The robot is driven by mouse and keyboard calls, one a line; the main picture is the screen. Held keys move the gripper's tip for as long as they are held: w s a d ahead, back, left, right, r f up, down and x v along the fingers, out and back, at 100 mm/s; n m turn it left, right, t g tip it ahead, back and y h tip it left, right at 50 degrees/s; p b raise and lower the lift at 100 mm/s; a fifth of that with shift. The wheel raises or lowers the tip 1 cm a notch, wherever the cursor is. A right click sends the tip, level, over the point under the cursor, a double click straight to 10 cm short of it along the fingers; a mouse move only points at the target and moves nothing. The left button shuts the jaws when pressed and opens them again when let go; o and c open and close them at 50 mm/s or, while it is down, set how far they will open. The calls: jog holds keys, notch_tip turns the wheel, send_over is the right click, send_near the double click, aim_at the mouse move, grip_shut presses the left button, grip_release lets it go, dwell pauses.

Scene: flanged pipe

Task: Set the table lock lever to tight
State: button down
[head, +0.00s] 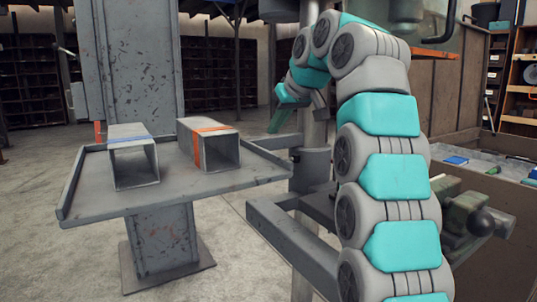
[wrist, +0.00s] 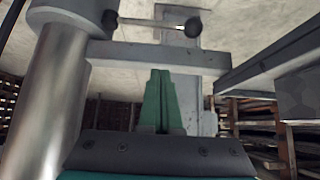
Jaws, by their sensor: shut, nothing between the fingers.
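The lever, a thin pale rod (wrist: 152,22) with a dark ball at each end, shows at the top of the wrist view. In the head view my gripper (head: 276,128) is left of the column (head: 318,110), above the collar (head: 310,167). I cannot make out the lever there.
A grey table (head: 90,205) at the left bears two rectangular tubes, one blue-banded (head: 135,165) and one orange-banded (head: 210,148). Grey frame bars (head: 285,240) stand below the collar. A bin (head: 500,170) is at the right. Floor at the lower left is clear.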

jog(key=shift+w+a+f+b, duration=0.25)
jog(key=shift+w+f+b, duration=0.15)
jog(key=shift+f, duration=0.95)
jog(key=shift+w+a+f+b, duration=0.3)
jog(key=shift+w+f+b, duration=0.15)
jog(key=shift+f, duration=0.9)
jog(key=shift+w+a+f+b, duration=0.25)
jog(key=shift+w+f+b, duration=0.15)
jog(key=shift+f, duration=0.95)
jog(key=shift+s, duration=0.1)
jog(key=shift+d, duration=0.2)
